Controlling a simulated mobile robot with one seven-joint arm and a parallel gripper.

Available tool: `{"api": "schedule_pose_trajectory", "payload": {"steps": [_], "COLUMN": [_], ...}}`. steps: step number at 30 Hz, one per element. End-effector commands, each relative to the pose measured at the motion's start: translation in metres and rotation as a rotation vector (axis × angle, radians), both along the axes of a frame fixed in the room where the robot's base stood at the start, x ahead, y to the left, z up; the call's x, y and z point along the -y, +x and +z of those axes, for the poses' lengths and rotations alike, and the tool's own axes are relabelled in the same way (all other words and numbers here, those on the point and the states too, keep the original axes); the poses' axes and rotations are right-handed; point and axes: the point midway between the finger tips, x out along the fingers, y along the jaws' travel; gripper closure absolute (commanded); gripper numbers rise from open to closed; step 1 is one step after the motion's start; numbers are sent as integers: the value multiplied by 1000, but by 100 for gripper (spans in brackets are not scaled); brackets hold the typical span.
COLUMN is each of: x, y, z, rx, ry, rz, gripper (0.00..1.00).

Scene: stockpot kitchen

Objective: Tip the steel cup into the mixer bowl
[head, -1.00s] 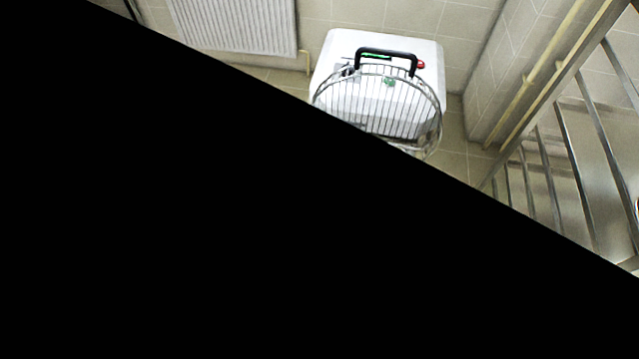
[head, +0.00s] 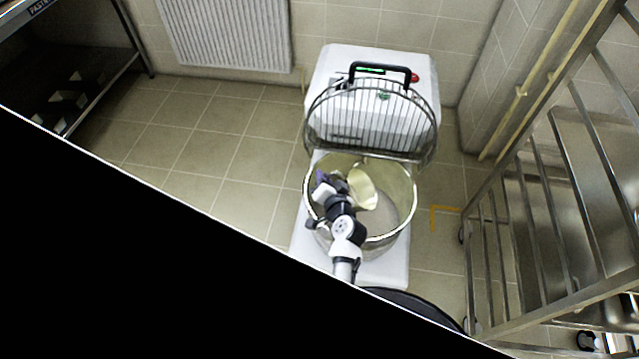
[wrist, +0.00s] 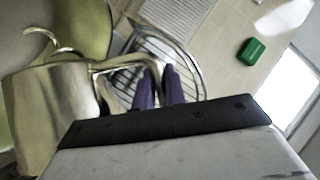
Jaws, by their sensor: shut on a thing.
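The steel cup (head: 361,188) is over the mouth of the mixer bowl (head: 405,205) in the head view and looks tilted. In the wrist view the cup (wrist: 52,115) fills the left side, with its handle (wrist: 105,66) reaching right to my fingers. My gripper (head: 328,184) is at the bowl's left side in the head view. Its purple fingers (wrist: 158,88) are shut on the cup's handle in the wrist view. The bowl stands below the mixer's wire guard (head: 370,120). I cannot tell what is inside the cup.
The white mixer body (head: 340,65) stands behind the bowl, with the guard raised. A steel rack (head: 540,200) is close on the right. A dark shelf unit (head: 75,95) is at the far left. Tiled floor lies between. Black covers the lower left of the head view.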

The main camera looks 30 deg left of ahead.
Motion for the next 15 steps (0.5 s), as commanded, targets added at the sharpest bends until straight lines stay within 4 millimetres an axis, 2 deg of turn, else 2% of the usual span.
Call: {"api": "schedule_pose_trajectory", "payload": {"steps": [15], "x": [37], "y": [20], "z": [23], "rx": [-141], "ry": [284], "rz": [-2], "gripper": [100]}}
